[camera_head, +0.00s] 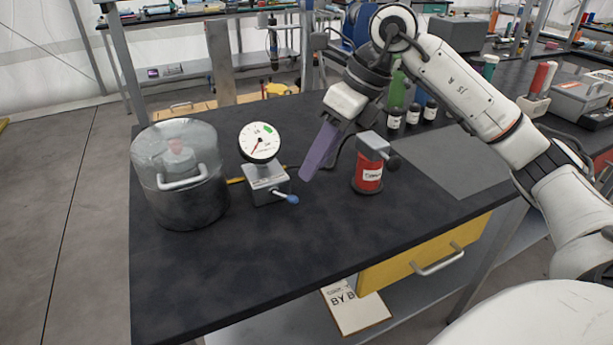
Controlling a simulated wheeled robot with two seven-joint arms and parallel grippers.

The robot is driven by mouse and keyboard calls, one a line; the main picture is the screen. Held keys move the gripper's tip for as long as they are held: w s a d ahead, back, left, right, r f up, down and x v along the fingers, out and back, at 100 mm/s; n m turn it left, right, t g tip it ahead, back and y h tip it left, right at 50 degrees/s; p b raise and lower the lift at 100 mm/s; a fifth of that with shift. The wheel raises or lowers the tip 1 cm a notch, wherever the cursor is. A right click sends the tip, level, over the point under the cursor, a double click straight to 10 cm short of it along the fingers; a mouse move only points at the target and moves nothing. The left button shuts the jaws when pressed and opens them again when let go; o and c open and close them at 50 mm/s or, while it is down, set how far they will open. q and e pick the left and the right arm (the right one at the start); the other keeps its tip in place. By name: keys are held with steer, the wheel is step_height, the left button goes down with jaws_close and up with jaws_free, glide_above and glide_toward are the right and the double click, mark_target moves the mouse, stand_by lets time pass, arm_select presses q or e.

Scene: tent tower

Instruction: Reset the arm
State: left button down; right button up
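My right arm comes in from the right and bends down at the wrist. My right gripper (320,152), with a purple finger, hangs tilted down and to the left over the black table (260,265). It is between the dial gauge (260,142) and a red cylinder with a grey top (369,168). Only one purple finger face shows clearly, so I cannot tell whether the gripper is open or shut. I see nothing held in it. My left arm and gripper are out of view.
A clear-domed dark vessel (182,190) stands at the left of the table. Small dark bottles (412,114) and a green bottle stand behind the red cylinder. A flat grey mat (455,160) lies to the right. The table's front area is clear. A yellow drawer (425,255) is below.

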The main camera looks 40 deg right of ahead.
steer(key=v, duration=0.2)
steer(key=shift+s+d+r, duration=0.1)
steer(key=shift+r, duration=0.25)
steer(key=shift+s+f, duration=0.1)
